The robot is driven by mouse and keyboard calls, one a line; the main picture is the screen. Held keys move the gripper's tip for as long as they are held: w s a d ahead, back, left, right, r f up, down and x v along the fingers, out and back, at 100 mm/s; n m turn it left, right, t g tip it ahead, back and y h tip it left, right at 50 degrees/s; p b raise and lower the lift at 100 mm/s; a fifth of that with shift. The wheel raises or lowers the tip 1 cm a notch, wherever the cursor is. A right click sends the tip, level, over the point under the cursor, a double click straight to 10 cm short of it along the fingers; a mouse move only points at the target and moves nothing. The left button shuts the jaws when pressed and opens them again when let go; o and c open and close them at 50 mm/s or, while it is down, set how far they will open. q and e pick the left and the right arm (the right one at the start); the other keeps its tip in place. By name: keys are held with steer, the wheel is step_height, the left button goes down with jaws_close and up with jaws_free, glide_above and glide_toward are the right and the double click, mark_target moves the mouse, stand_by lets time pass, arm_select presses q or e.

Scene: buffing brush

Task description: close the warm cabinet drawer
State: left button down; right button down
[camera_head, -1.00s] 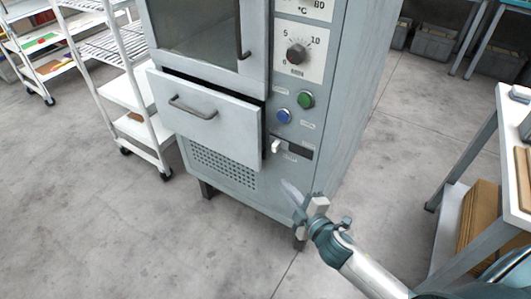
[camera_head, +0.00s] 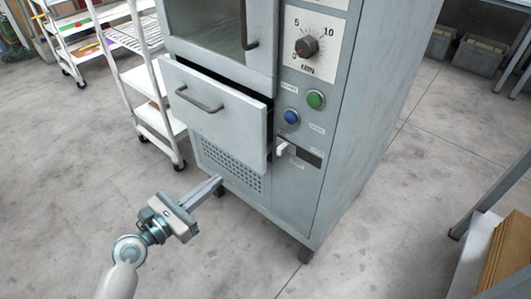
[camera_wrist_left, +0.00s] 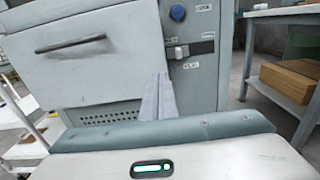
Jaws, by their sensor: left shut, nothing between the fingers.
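The warm cabinet (camera_head: 345,130) is a tall grey unit. Its drawer (camera_head: 228,125) is pulled out, with a dark gap showing along its top and right edge. A bar handle (camera_head: 198,100) is on the drawer front, and it also shows in the left wrist view (camera_wrist_left: 70,44). My left gripper (camera_head: 217,181) is shut and empty, below and in front of the drawer, its fingers pointing toward the cabinet's vented lower panel. In the left wrist view the closed fingers (camera_wrist_left: 158,96) overlap the drawer's lower right corner; contact cannot be told. My right gripper is out of view.
A white shelf rack (camera_head: 150,88) stands close to the cabinet's left side. A table with a cardboard box (camera_head: 505,250) is at the lower right. Grey bins (camera_head: 482,60) stand at the back right. The floor in front of the cabinet is clear.

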arm_select(q)
steer(key=shift+r, duration=0.2)
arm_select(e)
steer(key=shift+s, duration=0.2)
arm_select(q)
steer(key=shift+w, duration=0.1)
glide_toward(258, 146)
steer(key=x, duration=0.5)
steer(key=shift+w+f+b, duration=0.1)
steer(key=shift+w+b, duration=0.1)
steer(key=shift+b, duration=0.2)
steer(key=shift+w+d, duration=0.4)
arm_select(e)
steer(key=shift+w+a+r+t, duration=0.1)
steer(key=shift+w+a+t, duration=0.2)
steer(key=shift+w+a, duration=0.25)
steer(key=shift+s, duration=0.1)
